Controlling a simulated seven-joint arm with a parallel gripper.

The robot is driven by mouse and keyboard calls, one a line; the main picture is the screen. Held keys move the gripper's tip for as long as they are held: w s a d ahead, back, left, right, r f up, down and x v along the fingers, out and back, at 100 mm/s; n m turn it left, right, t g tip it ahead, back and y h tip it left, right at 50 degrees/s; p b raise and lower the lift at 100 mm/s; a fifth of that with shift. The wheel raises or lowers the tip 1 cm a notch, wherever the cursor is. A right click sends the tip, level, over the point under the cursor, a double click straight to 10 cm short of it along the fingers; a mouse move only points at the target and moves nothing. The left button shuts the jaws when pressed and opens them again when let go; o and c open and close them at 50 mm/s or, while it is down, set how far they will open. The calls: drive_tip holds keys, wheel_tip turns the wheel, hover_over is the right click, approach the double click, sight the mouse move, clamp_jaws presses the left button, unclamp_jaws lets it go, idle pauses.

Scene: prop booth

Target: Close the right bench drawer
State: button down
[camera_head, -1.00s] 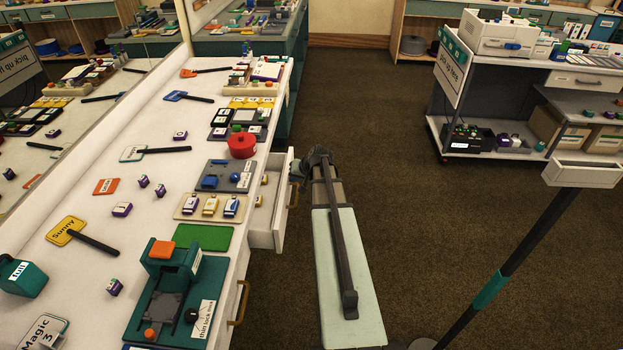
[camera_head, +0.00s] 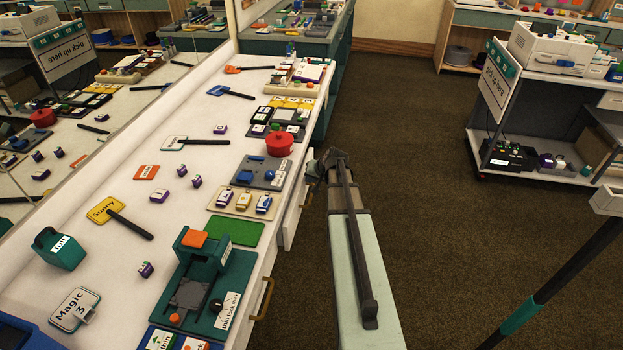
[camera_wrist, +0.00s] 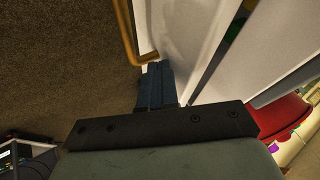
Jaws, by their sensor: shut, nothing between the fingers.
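The right bench drawer (camera_head: 291,225) is white with a brass handle (camera_head: 307,191). It stands nearly flush with the side of the white bench (camera_head: 187,104). In the wrist view, its white front (camera_wrist: 185,35) and brass handle (camera_wrist: 126,35) show close up. A narrow gap behind the front shows a little of something green. My gripper (camera_head: 316,168) is beside the drawer's far end in the head view. In the wrist view, its dark fingertips (camera_wrist: 154,82) are together and empty, at the drawer front beside the handle. Whether they touch it is unclear.
Another brass handle (camera_head: 264,299) sits nearer on the bench side. A red pot (camera_head: 279,144) and a grey tray (camera_head: 257,172) lie near the bench edge above the drawer. A white cart (camera_head: 530,105) stands at the right. The carpet between is clear.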

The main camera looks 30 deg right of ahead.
drive_tip(key=shift+s+d, duration=0.4)
drive_tip(key=shift+s, duration=0.05)
drive_tip(key=s+d+r, duration=0.3)
drive_tip(key=s+r, duration=0.5)
drive_tip(key=s+d+f+m, duration=0.2)
drive_tip(key=s+d+f, duration=0.15)
drive_tip(key=d, duration=0.25)
drive_tip(key=y, duration=0.6)
approach(301, 197)
drive_tip(key=x, duration=0.4)
drive_tip(key=shift+w+a+f+n+g, duration=0.3)
drive_tip(key=shift+w+a+n+g, duration=0.1)
drive_tip(key=shift+w+a, duration=0.15)
drive_tip(key=shift+a, duration=0.1)
